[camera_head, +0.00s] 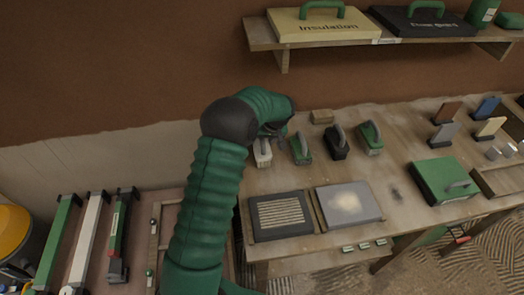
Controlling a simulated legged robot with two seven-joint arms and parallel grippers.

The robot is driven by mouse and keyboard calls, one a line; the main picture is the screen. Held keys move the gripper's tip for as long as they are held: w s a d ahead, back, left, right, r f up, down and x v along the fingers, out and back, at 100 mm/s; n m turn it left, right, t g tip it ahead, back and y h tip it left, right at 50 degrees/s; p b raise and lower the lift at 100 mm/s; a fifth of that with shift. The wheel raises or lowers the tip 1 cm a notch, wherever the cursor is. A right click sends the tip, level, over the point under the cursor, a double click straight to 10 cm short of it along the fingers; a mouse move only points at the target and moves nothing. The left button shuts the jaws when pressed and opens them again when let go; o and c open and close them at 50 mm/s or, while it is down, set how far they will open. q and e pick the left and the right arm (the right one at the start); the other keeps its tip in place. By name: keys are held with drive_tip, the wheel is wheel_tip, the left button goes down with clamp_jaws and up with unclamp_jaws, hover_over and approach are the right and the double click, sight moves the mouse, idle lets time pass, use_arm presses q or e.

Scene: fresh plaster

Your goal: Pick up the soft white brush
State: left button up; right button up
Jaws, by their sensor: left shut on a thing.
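My left arm, in a green ribbed sleeve, reaches up from the bottom of the head view and bends over the back left of the workbench. Its gripper (271,132) is at the handle of the soft white brush (262,156) and is shut on it. The brush's pale lower part shows beneath the gripper. The arm and gripper hide its upper part, and I cannot tell whether it touches the bench. My right gripper is not in view.
Right of the brush stand a green tool (301,150), a black one (337,143) and another green one (370,138). A small tan block (321,116) lies behind. Two square trays lie in front. A shelf (350,39) holds cases above. A green case (445,180) lies right.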

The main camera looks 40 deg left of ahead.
use_arm(q)
drive_tip(key=shift+d+f, duration=0.15)
drive_tip(key=shift+d, duration=0.45)
drive_tip(key=shift+c, duration=0.2)
drive_tip(key=shift+r, duration=0.2)
drive_tip(key=r, duration=0.9)
drive_tip(key=shift+a+r+p, duration=0.25)
drive_tip(key=shift+a+p, duration=0.05)
drive_tip(key=shift+w+d+r, duration=0.1)
drive_tip(key=shift+d+r, duration=0.05)
drive_tip(key=shift+d, duration=0.05)
